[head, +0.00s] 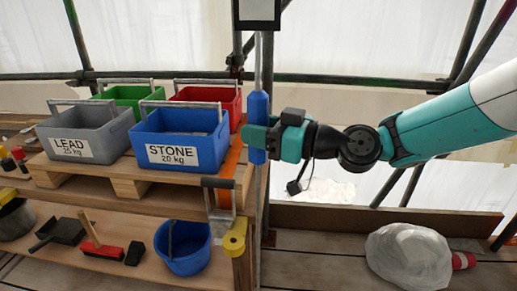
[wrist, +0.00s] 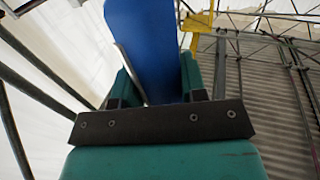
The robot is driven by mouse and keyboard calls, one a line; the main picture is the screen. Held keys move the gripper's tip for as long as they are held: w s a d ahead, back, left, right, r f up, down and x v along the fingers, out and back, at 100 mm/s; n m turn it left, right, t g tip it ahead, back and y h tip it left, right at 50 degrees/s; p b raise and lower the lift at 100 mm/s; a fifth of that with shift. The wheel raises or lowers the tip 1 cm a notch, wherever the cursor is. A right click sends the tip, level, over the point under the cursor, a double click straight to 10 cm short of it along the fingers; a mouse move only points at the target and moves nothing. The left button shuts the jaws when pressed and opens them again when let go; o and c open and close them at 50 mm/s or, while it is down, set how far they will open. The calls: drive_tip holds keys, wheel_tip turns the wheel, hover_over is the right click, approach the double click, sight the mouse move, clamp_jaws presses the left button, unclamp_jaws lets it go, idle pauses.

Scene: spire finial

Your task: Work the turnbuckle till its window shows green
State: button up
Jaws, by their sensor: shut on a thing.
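The turnbuckle's blue body (head: 259,106) sits on a thin upright grey rod in the middle of the head view. My teal gripper (head: 257,138) reaches it from the right and is shut around its middle to lower part. In the wrist view the blue body (wrist: 147,45) stands between my gripper's two teal fingers (wrist: 155,85). A dark-framed pale panel (head: 259,10) is at the top of the rod, cut off by the picture edge. I cannot make out any window or its colour in either view.
A blue crate marked STONE (head: 180,135) and a grey crate marked LEAD (head: 84,131) stand on a pallet to the left, with green (head: 130,93) and red (head: 208,98) crates behind. Scaffold poles cross behind. A wrapped plastic bag (head: 408,257) lies on the planks at lower right.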

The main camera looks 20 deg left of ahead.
drive_tip(key=shift+f+n+g+b, duration=0.1)
drive_tip(key=shift+n+g+b, duration=1.35)
drive_tip(key=shift+g, duration=0.85)
drive_tip(key=o, duration=0.9)
